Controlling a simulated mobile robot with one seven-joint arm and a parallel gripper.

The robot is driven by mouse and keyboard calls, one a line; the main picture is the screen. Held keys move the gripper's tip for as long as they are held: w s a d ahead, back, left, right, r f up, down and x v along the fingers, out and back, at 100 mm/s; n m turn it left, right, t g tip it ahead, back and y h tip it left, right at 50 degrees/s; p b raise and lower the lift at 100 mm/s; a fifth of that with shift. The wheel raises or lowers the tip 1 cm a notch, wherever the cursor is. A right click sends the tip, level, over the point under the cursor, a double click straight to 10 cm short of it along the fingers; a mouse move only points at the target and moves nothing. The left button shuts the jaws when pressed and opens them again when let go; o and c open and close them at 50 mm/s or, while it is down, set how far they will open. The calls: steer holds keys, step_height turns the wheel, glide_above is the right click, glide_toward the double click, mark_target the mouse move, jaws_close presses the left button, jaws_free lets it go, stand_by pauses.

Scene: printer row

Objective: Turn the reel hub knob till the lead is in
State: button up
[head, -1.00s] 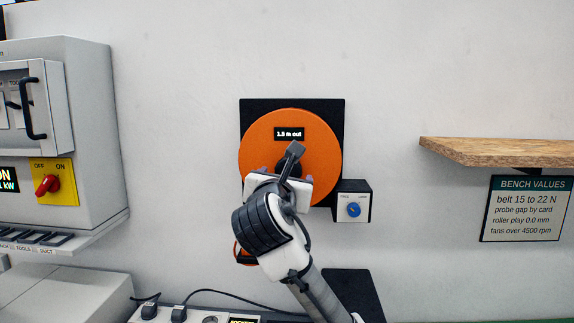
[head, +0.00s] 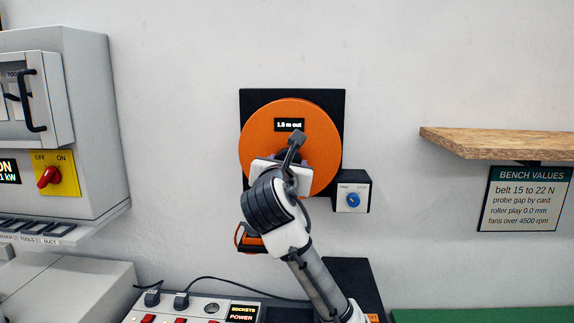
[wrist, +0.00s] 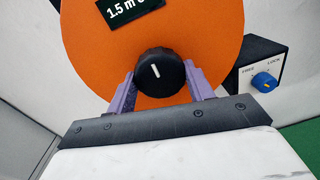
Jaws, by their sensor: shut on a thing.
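The orange reel (head: 262,125) hangs on a black wall plate, and its display (head: 289,125) reads 1.5 m out. The round black hub knob (wrist: 172,78) with a white mark shows in the wrist view; my wrist mostly hides it in the head view. My gripper (wrist: 160,88) is shut on the knob, one purple finger on each side. The white mark points up, leaning slightly left. An orange lead end (head: 251,241) hangs below the reel, partly behind my arm.
A box with a blue FREE/LOCK knob (head: 353,200) is right of the reel; its setting is unclear. A wooden shelf (head: 500,142) juts out at the right. A grey cabinet (head: 85,120) stands left. A socket strip (head: 190,308) lies below.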

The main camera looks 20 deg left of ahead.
steer(key=shift+m, duration=0.4)
